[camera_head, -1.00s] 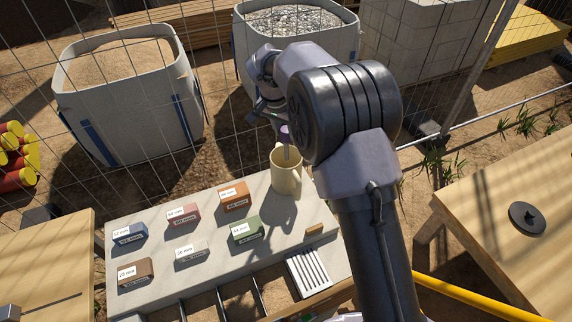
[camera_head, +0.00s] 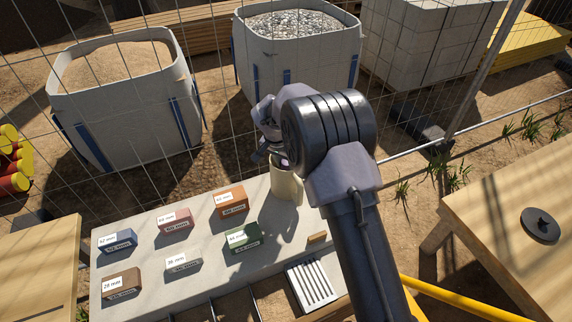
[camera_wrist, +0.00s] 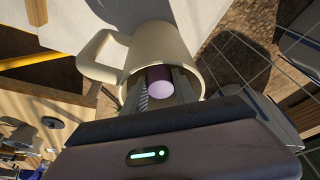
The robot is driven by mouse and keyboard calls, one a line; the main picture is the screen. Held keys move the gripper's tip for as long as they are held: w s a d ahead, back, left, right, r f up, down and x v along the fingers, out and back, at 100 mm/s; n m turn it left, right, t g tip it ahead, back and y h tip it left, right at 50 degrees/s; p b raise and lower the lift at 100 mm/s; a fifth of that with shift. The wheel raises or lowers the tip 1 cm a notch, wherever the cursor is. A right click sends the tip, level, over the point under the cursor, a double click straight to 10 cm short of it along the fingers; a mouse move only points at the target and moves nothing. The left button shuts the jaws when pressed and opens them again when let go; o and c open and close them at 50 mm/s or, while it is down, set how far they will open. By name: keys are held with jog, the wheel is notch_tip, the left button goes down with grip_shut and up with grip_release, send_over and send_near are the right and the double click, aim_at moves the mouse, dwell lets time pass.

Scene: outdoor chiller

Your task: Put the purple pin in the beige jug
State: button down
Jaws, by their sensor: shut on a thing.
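The beige jug (camera_head: 286,184) stands upright at the back right of the grey slab, and its handle shows in the wrist view (camera_wrist: 97,58). My gripper (camera_wrist: 160,92) is over the jug with its fingers reaching into the mouth. It is shut on the purple pin (camera_wrist: 159,78), whose round end shows between the fingers inside the rim. The rest of the pin is hidden.
Several labelled coloured blocks, such as the green one (camera_head: 242,238) and the orange one (camera_head: 230,202), lie left of the jug on the slab (camera_head: 205,282). A white slotted rack (camera_head: 312,284) is in front. A wire fence and big bags (camera_head: 300,65) stand behind.

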jog(key=shift+f, duration=0.15)
jog(key=c, duration=1.3)
grip_release()
jog(key=shift+o, duration=0.2)
